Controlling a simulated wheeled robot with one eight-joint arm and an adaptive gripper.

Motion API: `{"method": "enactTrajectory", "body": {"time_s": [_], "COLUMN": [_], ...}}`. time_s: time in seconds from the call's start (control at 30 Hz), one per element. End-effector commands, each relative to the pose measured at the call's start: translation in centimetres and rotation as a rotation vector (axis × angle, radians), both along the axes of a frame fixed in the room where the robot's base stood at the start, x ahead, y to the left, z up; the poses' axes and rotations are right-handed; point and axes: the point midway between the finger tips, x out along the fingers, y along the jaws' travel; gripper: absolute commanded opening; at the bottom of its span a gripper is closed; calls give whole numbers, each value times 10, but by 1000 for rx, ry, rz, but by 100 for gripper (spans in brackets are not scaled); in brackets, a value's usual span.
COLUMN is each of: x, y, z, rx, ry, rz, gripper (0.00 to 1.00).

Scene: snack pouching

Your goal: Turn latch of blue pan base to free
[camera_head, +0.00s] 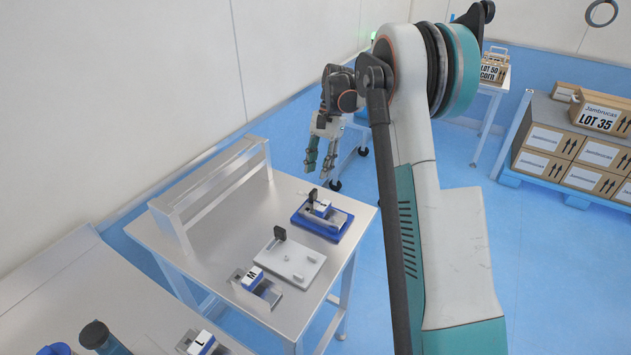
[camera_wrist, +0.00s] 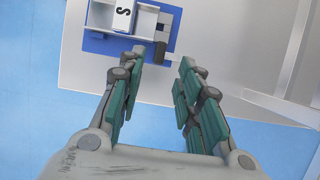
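The blue pan base (camera_head: 341,236) sits near the far right corner of the metal table. It carries a metal pan and a white block, marked S in the wrist view. Its dark latch (camera_head: 312,195) stands upright at the back edge. In the wrist view my gripper (camera_wrist: 162,58) is open with nothing between the fingers. The latch's exact angle is hard to tell.
A white plate (camera_head: 291,263) with its own dark latch lies beside the base. A metal piece with block M (camera_head: 252,278) is nearer. A raised metal rack (camera_head: 215,190) runs along the table's left side. Cartons (camera_head: 550,140) stand far right.

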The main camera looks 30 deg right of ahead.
Motion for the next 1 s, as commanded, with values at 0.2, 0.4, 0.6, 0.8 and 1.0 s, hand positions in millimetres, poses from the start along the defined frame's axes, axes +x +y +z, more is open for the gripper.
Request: {"method": "enactTrajectory", "body": {"time_s": [0.2,0.4,0.6,0.8,1.0], "x": [8,11,11,11,9], "y": [-12,-16,-16,-16,-13], "z": [34,46,47,47,51], "rx": [0,0,0,0,-2], "ry": [0,0,0,0,-8], "rz": [0,0,1,1,8], "gripper": [32,32,32,32,32]}}
